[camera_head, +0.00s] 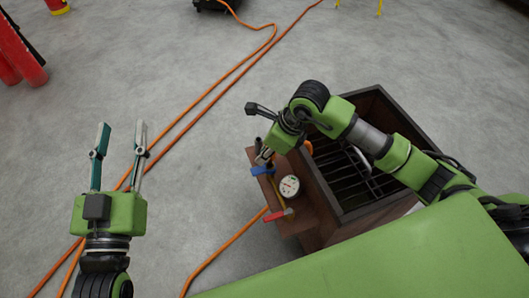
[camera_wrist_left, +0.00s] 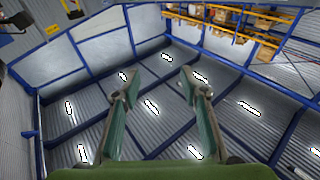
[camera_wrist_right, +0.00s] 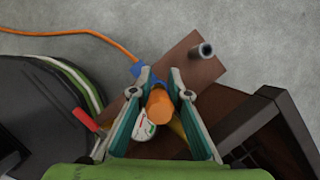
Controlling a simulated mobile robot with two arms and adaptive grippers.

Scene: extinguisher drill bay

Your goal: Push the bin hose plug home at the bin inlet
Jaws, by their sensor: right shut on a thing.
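My right gripper (camera_head: 263,157) reaches down at the brown board on the side of the dark bin (camera_head: 377,94). In the right wrist view, its fingers (camera_wrist_right: 160,80) are shut on an orange cylindrical piece (camera_wrist_right: 159,104), which looks like the bin hose plug. The inlet is hidden, so I cannot tell how deep the plug sits. A blue handle (camera_head: 262,170) is close to the fingertips. My left gripper (camera_head: 121,125) is open and empty, away to the left; its parted fingers also show in the left wrist view (camera_wrist_left: 158,85).
The brown board (camera_head: 290,227) carries a white gauge (camera_head: 289,187) and a red handle (camera_head: 279,215). A grey pipe stub (camera_wrist_right: 203,51) stands on it. An orange hose (camera_head: 225,247) runs across the floor. Red cylinders (camera_head: 20,50) stand far left.

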